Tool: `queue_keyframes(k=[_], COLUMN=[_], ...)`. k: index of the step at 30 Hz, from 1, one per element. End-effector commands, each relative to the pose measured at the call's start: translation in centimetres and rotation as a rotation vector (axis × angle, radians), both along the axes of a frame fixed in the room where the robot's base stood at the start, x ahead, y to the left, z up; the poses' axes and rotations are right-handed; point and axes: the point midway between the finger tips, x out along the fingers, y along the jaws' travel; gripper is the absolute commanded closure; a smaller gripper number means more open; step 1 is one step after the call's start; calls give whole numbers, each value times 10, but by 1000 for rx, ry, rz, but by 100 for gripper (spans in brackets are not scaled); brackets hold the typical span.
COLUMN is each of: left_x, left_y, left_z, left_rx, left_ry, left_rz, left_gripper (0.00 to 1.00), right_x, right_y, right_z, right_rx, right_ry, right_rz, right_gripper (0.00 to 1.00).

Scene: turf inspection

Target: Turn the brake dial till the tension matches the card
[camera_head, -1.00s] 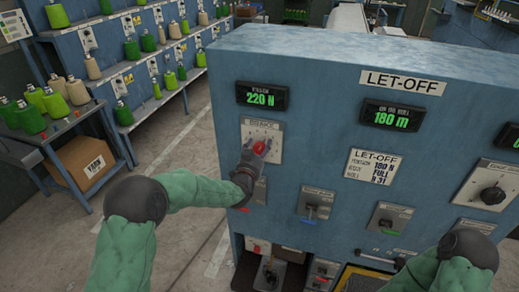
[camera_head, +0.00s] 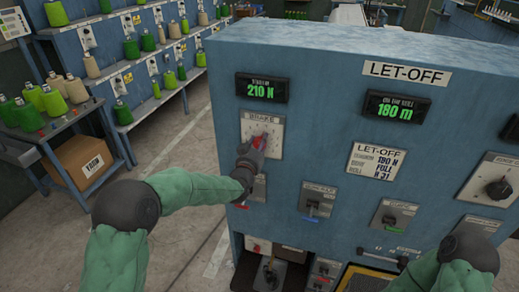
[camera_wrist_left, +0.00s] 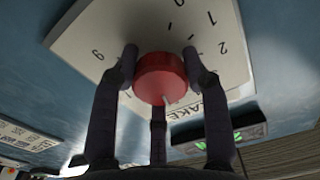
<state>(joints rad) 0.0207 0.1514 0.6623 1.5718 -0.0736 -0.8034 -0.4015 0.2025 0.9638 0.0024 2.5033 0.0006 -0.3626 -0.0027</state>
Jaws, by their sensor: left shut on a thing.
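The red brake dial (camera_head: 258,142) sits on a white scale plate (camera_head: 275,130) on the blue let-off panel. My left gripper (camera_head: 256,147) is at the dial and partly hides it. In the left wrist view the fingers are shut around the red dial (camera_wrist_left: 160,77), over a plate marked with numbers. The tension display (camera_head: 261,89) above reads 210 N.
Another display (camera_head: 396,107) reads 180 m. A black rotary knob (camera_head: 497,189) is at the right edge. Smaller switches (camera_head: 318,202) line the lower panel. Yarn shelves (camera_head: 150,55) and a cardboard box (camera_head: 84,160) stand left, with open floor between.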

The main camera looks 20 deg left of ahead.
Motion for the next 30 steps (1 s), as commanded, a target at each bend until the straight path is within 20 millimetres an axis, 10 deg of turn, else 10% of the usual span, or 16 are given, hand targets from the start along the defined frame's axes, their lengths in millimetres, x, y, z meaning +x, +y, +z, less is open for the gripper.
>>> queue_keyframes(k=[30], left_x=[0], left_y=[2], left_z=[-1], left_rx=[-832], left_ry=[24], left_rz=[0], left_gripper=[87], right_x=[0], right_y=[0], right_z=[-115], right_rx=[0], right_ry=[0], right_rz=[0], right_gripper=[100])
